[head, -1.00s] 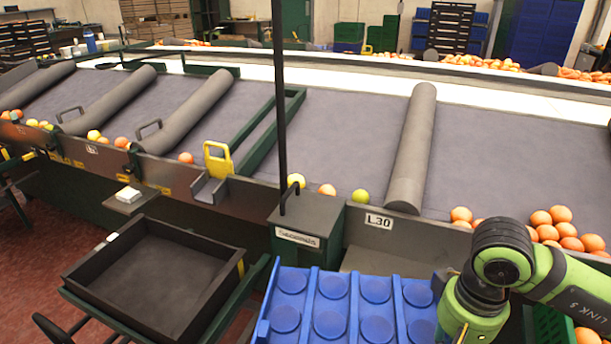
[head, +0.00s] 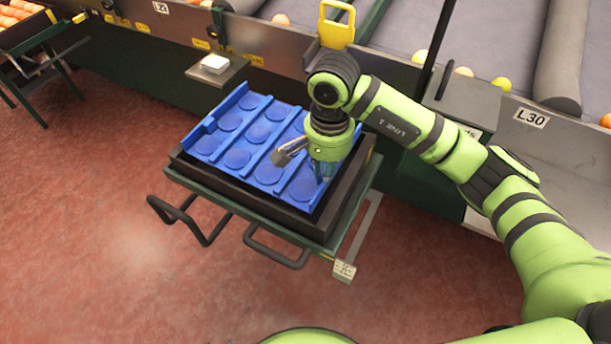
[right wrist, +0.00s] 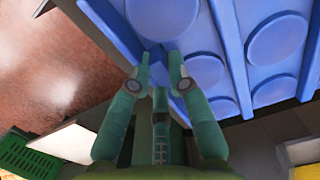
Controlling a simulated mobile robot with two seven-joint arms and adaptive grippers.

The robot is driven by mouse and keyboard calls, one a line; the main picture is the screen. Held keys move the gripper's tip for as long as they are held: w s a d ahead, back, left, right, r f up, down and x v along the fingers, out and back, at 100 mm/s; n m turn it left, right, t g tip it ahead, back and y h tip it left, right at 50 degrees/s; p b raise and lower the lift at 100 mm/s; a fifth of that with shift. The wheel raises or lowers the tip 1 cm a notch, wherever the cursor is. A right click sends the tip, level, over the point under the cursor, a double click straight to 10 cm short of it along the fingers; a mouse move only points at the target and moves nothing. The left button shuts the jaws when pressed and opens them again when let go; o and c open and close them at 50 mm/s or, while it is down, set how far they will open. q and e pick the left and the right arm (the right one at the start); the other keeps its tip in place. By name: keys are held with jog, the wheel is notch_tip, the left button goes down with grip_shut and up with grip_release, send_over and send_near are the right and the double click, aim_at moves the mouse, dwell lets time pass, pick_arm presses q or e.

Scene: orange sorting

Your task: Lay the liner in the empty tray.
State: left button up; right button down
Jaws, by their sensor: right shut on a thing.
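The blue liner (head: 232,135), with round cups and raised ribs, lies over the black tray (head: 262,213) in the head view. It covers nearly all of the tray's inside, and the tray's dark front and right walls show around it. I cannot tell whether the liner rests on the tray floor or is held slightly above it. My right gripper (head: 322,178) is shut on the liner near its right end. In the right wrist view, the fingers (right wrist: 161,66) meet the liner (right wrist: 225,45) at a rib. My left gripper is out of view.
The tray sits on a green cart with dark handles (head: 275,250) over red floor (head: 100,230). The sorting conveyor (head: 490,50) runs behind, with a yellow handle (head: 336,25) and a small grey shelf (head: 217,72). Open floor lies left and in front.

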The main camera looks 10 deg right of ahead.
notch_tip(320, 180, down, 3)
jog(key=shift+d+f, duration=0.1)
jog(key=shift+f, duration=0.4)
notch_tip(320, 180, down, 2)
jog(key=shift+s+f, duration=0.1)
jog(key=shift+f, duration=0.55)
jog(key=c, duration=1.4)
grip_release()
jog(key=shift+c, duration=0.2)
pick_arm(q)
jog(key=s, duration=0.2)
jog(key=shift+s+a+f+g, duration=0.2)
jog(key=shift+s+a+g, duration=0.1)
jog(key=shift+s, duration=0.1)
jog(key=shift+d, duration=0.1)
